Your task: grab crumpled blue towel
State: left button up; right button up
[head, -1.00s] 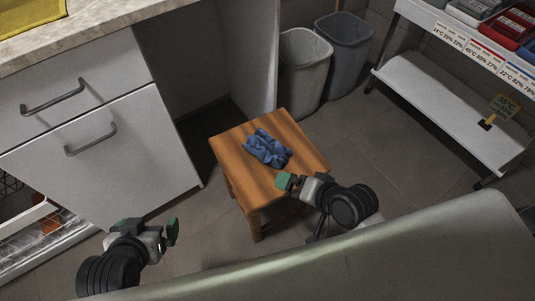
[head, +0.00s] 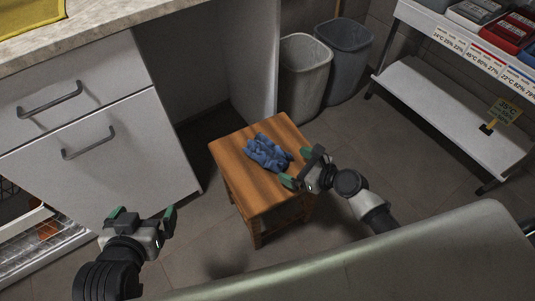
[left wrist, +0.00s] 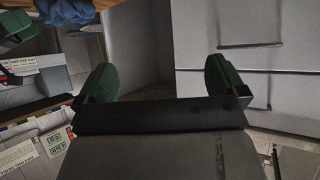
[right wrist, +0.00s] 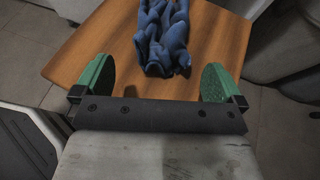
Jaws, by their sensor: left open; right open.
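A crumpled blue towel (head: 268,153) lies in a bunched heap on a wooden stool (head: 237,167). My right gripper (head: 297,168) is open just to the right of the towel, over the stool's right edge. In the right wrist view the towel (right wrist: 164,38) lies ahead of the open, empty fingers (right wrist: 157,84), apart from them. My left gripper (head: 142,216) is open and empty, low on the left and away from the stool. In the left wrist view part of the towel (left wrist: 66,10) shows at the top left edge.
White cabinets (head: 95,135) with bar handles stand on the left, with an open rack below. Two grey bins (head: 303,75) stand behind the stool. A white shelf unit (head: 445,105) is at the right. A pale surface (head: 370,260) crosses the front. Tiled floor around the stool is clear.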

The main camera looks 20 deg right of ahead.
aim_at(286, 162)
jog(key=shift+b+x, duration=0.35)
jog(key=shift+x, duration=0.9)
jog(key=b+x, duration=0.1)
jog(key=x, duration=0.2)
jog(key=shift+w+f+b, duration=0.2)
jog(key=shift+b, duration=0.2)
jog(key=shift+w+a+f, duration=0.15)
jog(key=shift+w+a, duration=0.15)
jog(key=shift+w, duration=0.1)
pick_arm(q)
jog(key=w+d+r+t+h, duration=0.2)
jog(key=w+r+t, duration=0.1)
jog(key=r+t, duration=0.5)
jog(key=shift+d+r+h, duration=0.2)
jog(key=shift+r+h, duration=0.1)
jog(key=shift+r, duration=0.1)
pick_arm(e)
jog(key=shift+c, duration=0.3)
jog(key=c, duration=0.6)
